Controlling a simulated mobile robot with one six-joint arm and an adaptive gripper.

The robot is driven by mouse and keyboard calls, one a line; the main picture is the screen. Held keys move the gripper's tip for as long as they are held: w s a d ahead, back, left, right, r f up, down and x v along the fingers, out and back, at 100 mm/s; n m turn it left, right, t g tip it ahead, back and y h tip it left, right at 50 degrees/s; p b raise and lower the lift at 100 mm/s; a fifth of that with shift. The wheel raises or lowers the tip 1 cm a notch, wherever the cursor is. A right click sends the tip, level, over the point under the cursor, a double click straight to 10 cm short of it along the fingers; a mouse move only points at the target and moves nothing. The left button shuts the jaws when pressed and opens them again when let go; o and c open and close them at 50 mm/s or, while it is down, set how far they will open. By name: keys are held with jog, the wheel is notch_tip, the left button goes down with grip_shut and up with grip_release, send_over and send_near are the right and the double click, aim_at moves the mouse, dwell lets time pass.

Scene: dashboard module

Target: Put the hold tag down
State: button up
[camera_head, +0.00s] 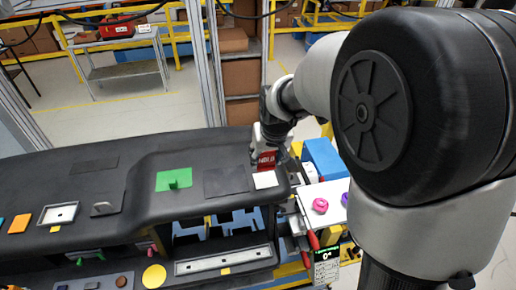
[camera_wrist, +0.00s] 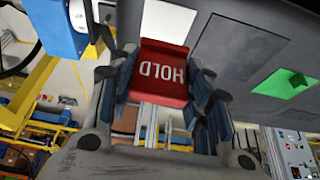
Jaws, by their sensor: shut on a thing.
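The red hold tag (camera_wrist: 163,75), with white HOLD lettering, is between the fingers of my gripper (camera_wrist: 166,92) in the wrist view. My gripper is shut on it, with a blue-grey finger against each side. In the head view the tag (camera_head: 266,159) is at the right end of the black dashboard, with my gripper (camera_head: 268,150) around it. A white square (camera_head: 265,180) lies on the dashboard just in front of the tag, and it also shows beyond the tag in the wrist view (camera_wrist: 165,22). I cannot tell whether the tag touches the dashboard.
The black dashboard (camera_head: 140,190) carries a green square with a knob (camera_head: 174,179) and a dark square (camera_head: 226,181). A blue box (camera_head: 322,157) and a pink round part (camera_head: 320,205) are off its right end. A metal cart (camera_head: 120,65) stands behind.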

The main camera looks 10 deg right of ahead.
aim_at(266, 167)
jog(key=shift+f, duration=2.6)
jog(key=shift+f+b, duration=0.2)
jog(key=shift+b, duration=0.15)
jog(key=o, duration=1.1)
jog(key=shift+c, duration=0.2)
jog(key=shift+r, duration=0.15)
